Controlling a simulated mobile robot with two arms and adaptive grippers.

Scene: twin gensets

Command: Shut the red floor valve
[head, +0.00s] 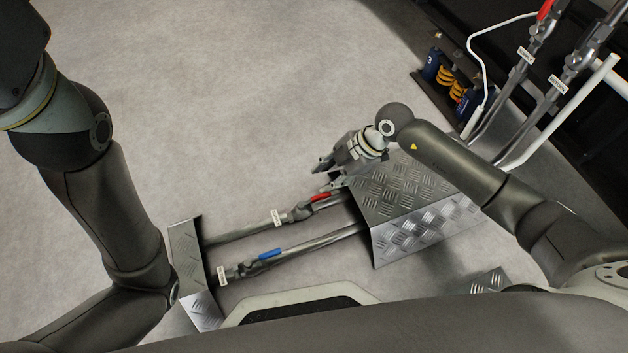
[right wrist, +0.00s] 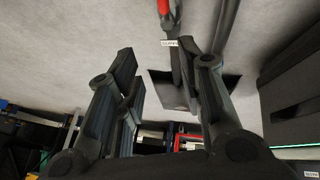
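The red floor valve has a red lever (head: 320,198) on a grey pipe low over the floor, left of a tread-plate cover. The lever lies roughly along its pipe. Its end also shows at the top of the right wrist view (right wrist: 163,7). My right gripper (head: 324,174) is just above and beyond the lever in the head view, apart from it as far as I can tell. In the right wrist view its two fingers (right wrist: 165,85) are spread with nothing between them held. My left arm shows at the left, but its gripper is out of view.
A parallel pipe with a blue lever (head: 271,254) runs nearer to me. Tread-plate covers stand at the right (head: 410,235) and left (head: 186,255) pipe ends. White rails (head: 560,115), more pipes and blue-and-yellow parts (head: 452,85) are at upper right. Open floor (head: 210,100) lies beyond.

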